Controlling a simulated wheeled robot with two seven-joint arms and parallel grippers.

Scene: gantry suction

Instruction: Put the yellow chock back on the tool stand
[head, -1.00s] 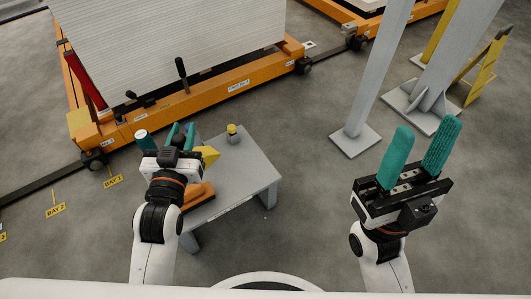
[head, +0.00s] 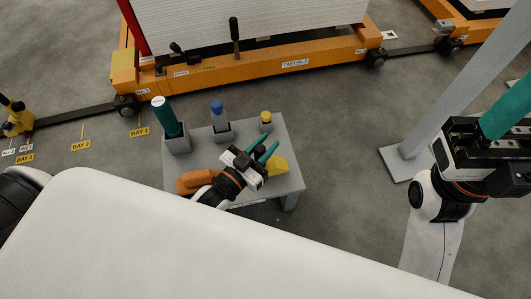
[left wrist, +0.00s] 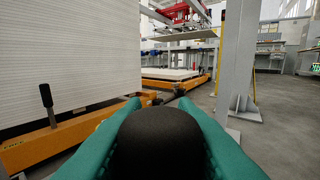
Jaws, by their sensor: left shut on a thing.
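The yellow chock (head: 280,165) shows in the head view at the right part of the grey tool stand (head: 290,140), beside my left gripper's fingers. My left gripper (head: 266,154) is shut on it. In the left wrist view a black rounded part (left wrist: 162,142), seemingly the chock's handle, sits between the green fingers. The chock's underside is hidden, so I cannot tell whether it touches the stand top. My right gripper (head: 510,108) is at the right edge of the head view, away from the stand. Only one of its fingers shows, and the rest is cut off.
The stand also holds a green cylinder (head: 166,118), a blue-topped bottle (head: 218,114), a small yellow-capped item (head: 266,119) and an orange object (head: 197,180). An orange cart (head: 270,76) with white panels stands behind. A grey post (head: 445,90) rises at right.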

